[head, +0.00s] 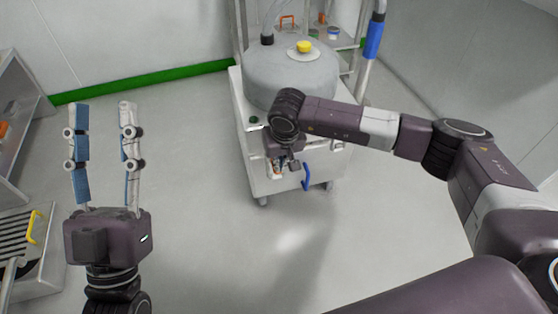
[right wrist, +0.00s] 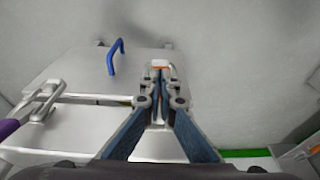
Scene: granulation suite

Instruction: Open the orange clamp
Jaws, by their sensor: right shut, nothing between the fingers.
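The orange clamp (right wrist: 160,68) shows as a small orange patch on a silver latch, just past my right fingertips in the right wrist view. Most of it is hidden by the fingers. My right gripper (right wrist: 158,82) is shut and empty in front of the machine's white front panel. In the head view the right gripper (head: 282,168) is low at the front of the machine, and the clamp is hard to make out there. I cannot tell whether the fingers touch the clamp. My left gripper (head: 101,106) is open and empty, pointing up, far left of the machine.
The machine has a grey dome (head: 292,78) with a yellow knob (head: 304,47). A blue handle (head: 307,178) is right of my right gripper. A purple-handled clamp (right wrist: 10,127) is at the left in the right wrist view. Open floor lies between the left gripper and machine.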

